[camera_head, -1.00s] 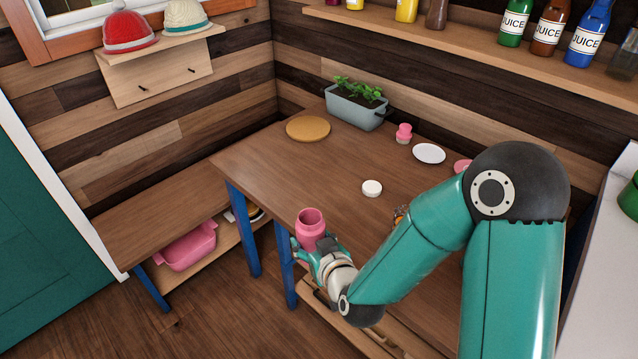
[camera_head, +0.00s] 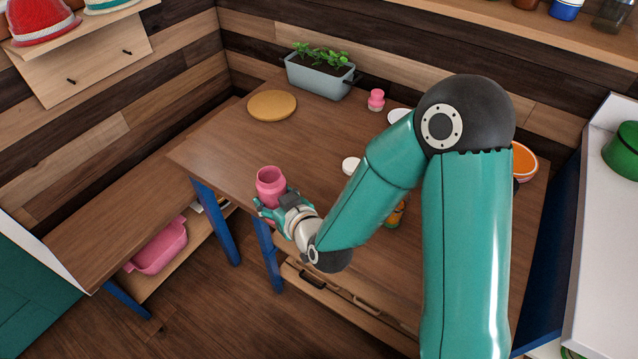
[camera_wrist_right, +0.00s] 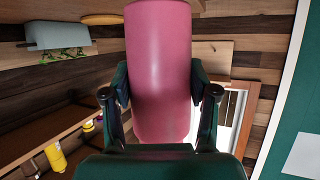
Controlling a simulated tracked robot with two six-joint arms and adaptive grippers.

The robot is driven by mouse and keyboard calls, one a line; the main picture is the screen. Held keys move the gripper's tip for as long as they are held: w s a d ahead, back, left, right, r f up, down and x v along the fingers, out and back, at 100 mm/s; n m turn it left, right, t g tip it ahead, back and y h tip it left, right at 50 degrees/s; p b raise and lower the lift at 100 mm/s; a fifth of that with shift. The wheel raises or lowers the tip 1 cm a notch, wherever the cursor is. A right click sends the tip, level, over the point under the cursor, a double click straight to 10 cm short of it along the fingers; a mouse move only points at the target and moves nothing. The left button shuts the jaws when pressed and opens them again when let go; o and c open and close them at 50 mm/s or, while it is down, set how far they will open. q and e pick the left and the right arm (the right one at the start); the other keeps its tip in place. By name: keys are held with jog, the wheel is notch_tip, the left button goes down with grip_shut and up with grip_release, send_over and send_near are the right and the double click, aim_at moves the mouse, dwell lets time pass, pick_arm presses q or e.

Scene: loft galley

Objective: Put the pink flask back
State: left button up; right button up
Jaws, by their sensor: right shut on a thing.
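The pink flask (camera_head: 270,183) is an open-mouthed pink cylinder near the left front edge of the wooden table (camera_head: 330,135). My right gripper (camera_head: 272,208) is shut around its lower body, and the flask looks upright in the head view. I cannot tell from the head view whether its base touches anything. In the right wrist view the flask (camera_wrist_right: 160,75) fills the middle, with a finger of the gripper (camera_wrist_right: 160,95) on each side. The left gripper is not in view.
A planter (camera_head: 320,76), round wooden board (camera_head: 272,105), small pink-capped jar (camera_head: 376,100) and white lid (camera_head: 351,166) are on the table. A lower bench (camera_head: 110,215) with a pink bin (camera_head: 160,247) stands at left. An orange bowl (camera_head: 523,162) is partly behind my arm.

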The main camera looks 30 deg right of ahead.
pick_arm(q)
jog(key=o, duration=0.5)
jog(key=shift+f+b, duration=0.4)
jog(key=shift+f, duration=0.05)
pick_arm(e)
jog(key=w+d+r+m+h+b, duration=0.1)
jog(key=w+d+r+b, duration=0.1)
jog(key=w+d+r, duration=0.35)
jog(key=w+d+r+m+h+b, duration=0.1)
jog(key=w+d+r+h+b, duration=0.1)
jog(key=d+r, duration=0.7)
jog(key=shift+s+d+f+b, duration=0.1)
jog(key=shift+d+f+b, duration=0.25)
jog(key=shift+f+b, duration=2.2)
jog(key=shift+s+d+f+b, duration=0.1)
jog(key=shift+d+f+b, duration=0.2)
jog(key=shift+f, duration=4.4)
jog(key=shift+d+f+b, duration=0.35)
jog(key=shift+f+b, duration=1.1)
jog(key=shift+f, duration=2.15)
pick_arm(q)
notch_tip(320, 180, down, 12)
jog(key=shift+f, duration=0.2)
